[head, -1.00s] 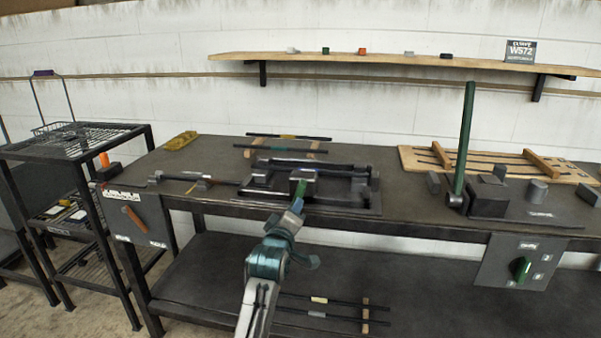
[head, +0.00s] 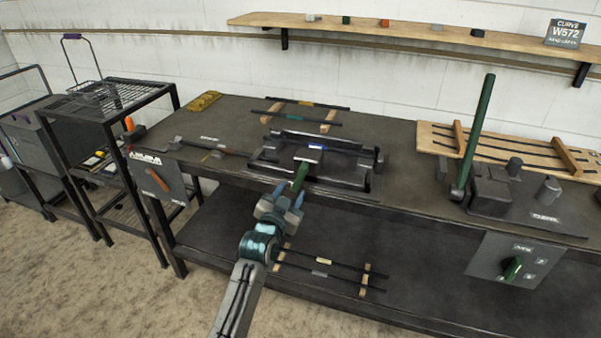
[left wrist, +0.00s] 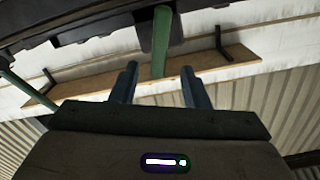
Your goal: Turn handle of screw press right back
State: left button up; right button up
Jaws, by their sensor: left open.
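The screw press (head: 325,160) is a dark, low frame on the workbench. Its green handle (head: 300,177) sticks out from the press toward me. My left gripper (head: 289,193) is open at the front end of this handle. In the left wrist view the green handle (left wrist: 161,40) shows between the two blue-grey fingers (left wrist: 160,68) with space on both sides. I cannot tell whether a finger touches it. The gripper hides part of the handle's near end in the head view. My right gripper is not in view.
A tall green lever (head: 478,125) stands on a dark device at the right of the bench. A wooden rack (head: 440,137) lies behind it. Rods on wooden blocks (head: 300,115) lie behind the press. A wire-top cart (head: 105,97) stands left of the workbench (head: 225,120).

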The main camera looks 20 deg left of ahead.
aim_at(299, 178)
pick_arm(q)
jog(key=w, duration=0.4)
jog(key=w+p, duration=0.1)
jog(key=w, duration=0.3)
jog(key=shift+w+d, duration=0.2)
jog(key=shift+w, duration=0.05)
grip_shut()
